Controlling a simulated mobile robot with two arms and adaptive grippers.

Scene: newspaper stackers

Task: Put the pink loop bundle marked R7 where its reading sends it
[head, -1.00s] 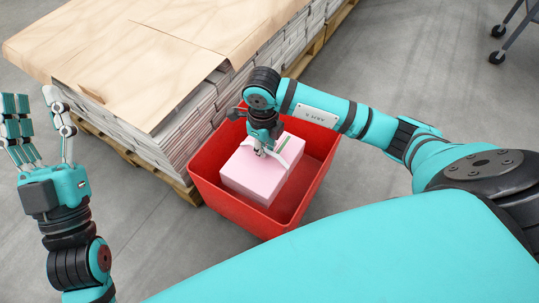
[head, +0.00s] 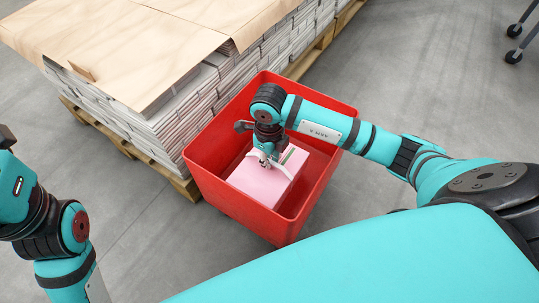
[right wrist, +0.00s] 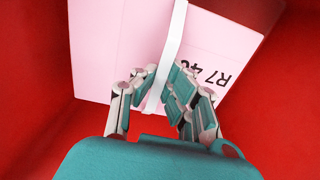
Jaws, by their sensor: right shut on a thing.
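The pink bundle (head: 261,186) sits inside the red bin (head: 222,194), below its rim. I cannot tell whether it rests on the bin's floor. My right gripper (head: 266,160) reaches down into the bin from above. In the right wrist view, its fingers (right wrist: 158,92) are shut around the white loop (right wrist: 172,45) that crosses the bundle's pink top (right wrist: 125,50). Black print there reads R7 and a 4, with the rest partly hidden by the fingers. My left arm is at the left edge of the head view, its fingers out of frame.
A pallet (head: 130,150) of stacked newspapers (head: 165,125) under plywood sheets (head: 130,45) stands close behind and left of the bin. Grey floor (head: 440,80) is open to the right. A wheeled stand (head: 515,45) shows at the top right.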

